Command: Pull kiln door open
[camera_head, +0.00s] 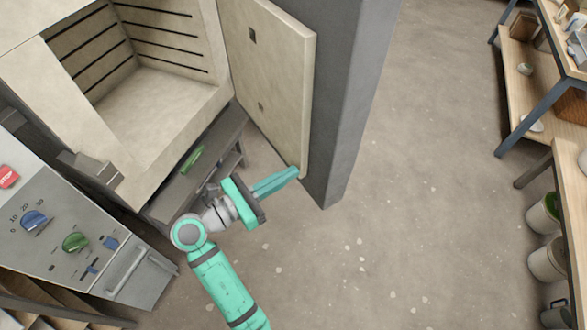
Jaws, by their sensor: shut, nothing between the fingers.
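The kiln (170,125) stands at the upper left with its pale chamber showing and dark grooves along its inner walls. Its thick cream door (275,75) is swung open to the right, its far side close to a grey pillar. My gripper (296,172) is shut and empty at the lower end of the door, its teal fingers pointing right. The fingertips overlap the door's bottom corner in the picture; I cannot tell whether they touch it. The door's outer face and any handle there are hidden.
The grey pillar (350,100) stands right behind the door. A control panel (70,225) with knobs and a red stop button (7,176) is at the left. Wooden shelves (520,95) and buckets (547,258) line the right. The floor (420,200) between is clear.

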